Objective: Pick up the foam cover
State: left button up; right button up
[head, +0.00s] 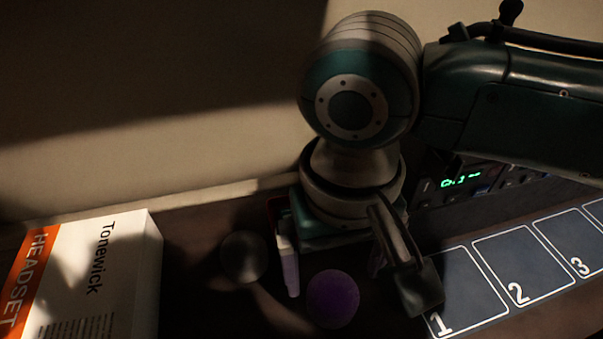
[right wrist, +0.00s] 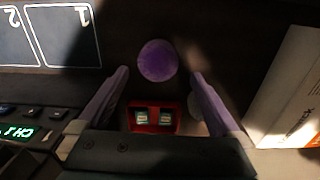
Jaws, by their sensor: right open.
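A round purple foam cover (head: 333,298) lies on the dark desk, and in the right wrist view it (right wrist: 157,60) shows at top centre, just beyond the fingertips. A dark grey ball of similar size (head: 243,257) lies left of it; the right wrist view shows it partly hidden behind a finger. My right gripper (right wrist: 160,75) is open, its fingers spread to either side of the purple cover's line. Nothing is between them in its grip. In the head view the right gripper (head: 340,280) points down over the desk. My left gripper is not in view.
A red tray (right wrist: 152,129) with two small items sits under the right gripper. A white and orange headset box (head: 85,275) stands at left. A numbered mat (head: 515,278) lies at right, near a device with a green display (head: 460,181). A wall stands behind.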

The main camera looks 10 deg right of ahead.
aim_at(336, 291)
jog(key=f+b, duration=0.1)
jog(key=f, duration=0.2)
jog(key=f+b, duration=0.1)
jog(key=f, duration=0.3)
jog(key=shift+d+f, duration=0.2)
jog(key=shift+f, duration=0.05)
jog(key=c, duration=1.2)
jog(key=shift+r, duration=0.1)
